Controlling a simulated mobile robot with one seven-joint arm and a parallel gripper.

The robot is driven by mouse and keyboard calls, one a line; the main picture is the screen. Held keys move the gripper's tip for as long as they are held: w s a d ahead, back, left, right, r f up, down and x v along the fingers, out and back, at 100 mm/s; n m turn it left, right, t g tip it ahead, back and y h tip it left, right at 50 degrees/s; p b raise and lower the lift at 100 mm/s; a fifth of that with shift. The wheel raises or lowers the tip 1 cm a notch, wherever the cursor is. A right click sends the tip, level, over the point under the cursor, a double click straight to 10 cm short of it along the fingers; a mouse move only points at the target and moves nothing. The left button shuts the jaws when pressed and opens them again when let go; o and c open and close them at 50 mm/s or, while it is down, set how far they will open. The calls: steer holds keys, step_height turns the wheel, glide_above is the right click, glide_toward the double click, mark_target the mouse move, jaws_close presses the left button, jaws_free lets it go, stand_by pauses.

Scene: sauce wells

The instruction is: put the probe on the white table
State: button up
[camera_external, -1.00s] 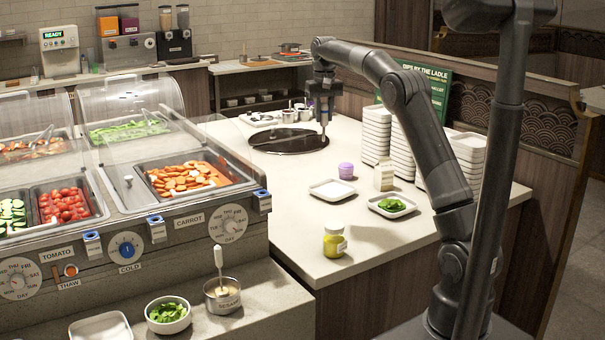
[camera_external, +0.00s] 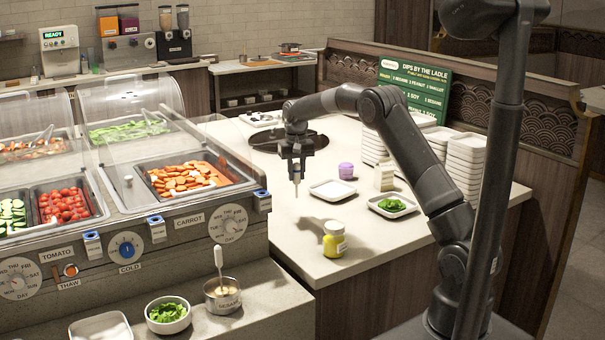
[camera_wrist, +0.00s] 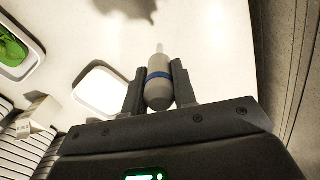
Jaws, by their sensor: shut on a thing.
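My gripper (camera_external: 296,163) is shut on the probe (camera_external: 296,177), a pale handle with a thin tip pointing down. In the wrist view the probe (camera_wrist: 159,88) shows a blue band and sits between the two fingers, its metal tip pointing away from my gripper. The white table (camera_external: 270,208) is the pale counter below. The probe hangs over its near left part. Its tip looks close to the surface, but I cannot tell whether it touches.
A white tray (camera_external: 333,190), a tray of green leaves (camera_external: 392,206), a purple jar (camera_external: 346,170), a carton (camera_external: 384,177) and a yellow jar (camera_external: 334,239) stand to the right.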

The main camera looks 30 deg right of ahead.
steer(key=shift+w+a+f, duration=0.25)
steer(key=shift+a+f, duration=0.2)
steer(key=shift+f, duration=0.5)
steer(key=shift+w+a+f, duration=0.2)
steer(key=shift+a+f, duration=0.2)
steer(key=shift+f, duration=0.6)
steer(key=shift+w+a+f, duration=0.25)
steer(key=shift+a+f, duration=0.2)
steer(key=shift+f, duration=0.5)
steer(key=o, duration=1)
steer(key=shift+f, duration=0.1)
